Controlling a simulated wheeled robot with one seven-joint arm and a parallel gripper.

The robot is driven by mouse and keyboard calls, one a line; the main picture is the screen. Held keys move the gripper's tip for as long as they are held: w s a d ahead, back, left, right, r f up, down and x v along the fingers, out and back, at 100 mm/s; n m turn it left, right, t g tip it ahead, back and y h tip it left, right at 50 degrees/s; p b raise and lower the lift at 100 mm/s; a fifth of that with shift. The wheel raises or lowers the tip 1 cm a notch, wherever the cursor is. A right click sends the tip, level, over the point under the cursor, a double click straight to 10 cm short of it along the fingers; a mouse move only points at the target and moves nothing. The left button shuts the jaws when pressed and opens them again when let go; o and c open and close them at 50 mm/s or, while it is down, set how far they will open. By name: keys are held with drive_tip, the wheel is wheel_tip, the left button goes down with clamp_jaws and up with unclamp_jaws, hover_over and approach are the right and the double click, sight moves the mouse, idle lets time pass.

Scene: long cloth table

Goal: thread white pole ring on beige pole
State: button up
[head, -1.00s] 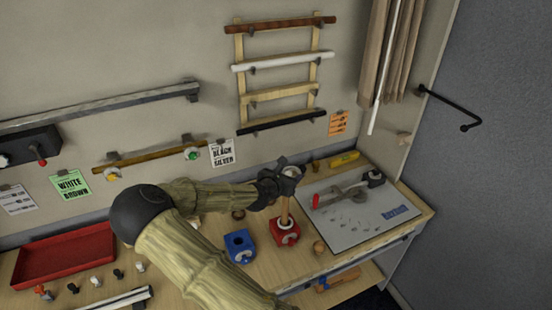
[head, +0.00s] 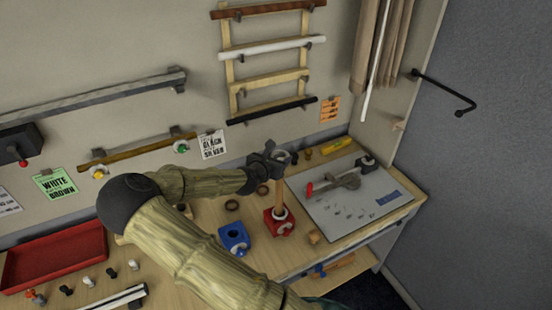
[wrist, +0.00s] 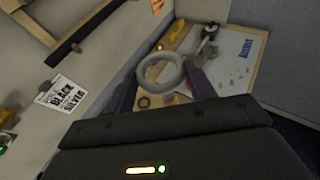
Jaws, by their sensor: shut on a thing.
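The white pole ring (wrist: 160,70) is pinched between my gripper's two dark fingers in the wrist view. In the head view the ring (head: 283,156) is at the tip of my gripper (head: 272,162), close to the upper end of the beige pole (head: 278,195). The pole stands upright in a red block (head: 279,224). A pale ring-like shape shows around the pole's foot. My gripper hides the pole's top, so I cannot tell whether the held ring is above, beside or around it. The pole is not clear in the wrist view.
A blue block (head: 233,238) with a hole stands left of the red block. Brown rings (head: 232,205) lie behind it. A pale board (head: 350,212) with a red-handled tool lies to the right. A red tray (head: 55,258) is at the left. A wall rack (head: 270,78) is behind.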

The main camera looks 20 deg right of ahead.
wheel_tip(320, 180, down, 9)
drive_tip(key=b, duration=0.5)
drive_tip(key=shift+b, duration=0.4)
idle(0.5)
drive_tip(key=shift+f, duration=0.1)
drive_tip(key=o, duration=1)
drive_tip(key=shift+o, duration=0.2)
drive_tip(key=b+v, duration=0.5)
drive_tip(key=v, duration=1.2)
drive_tip(key=shift+s, duration=0.2)
drive_tip(key=shift+a, duration=0.1)
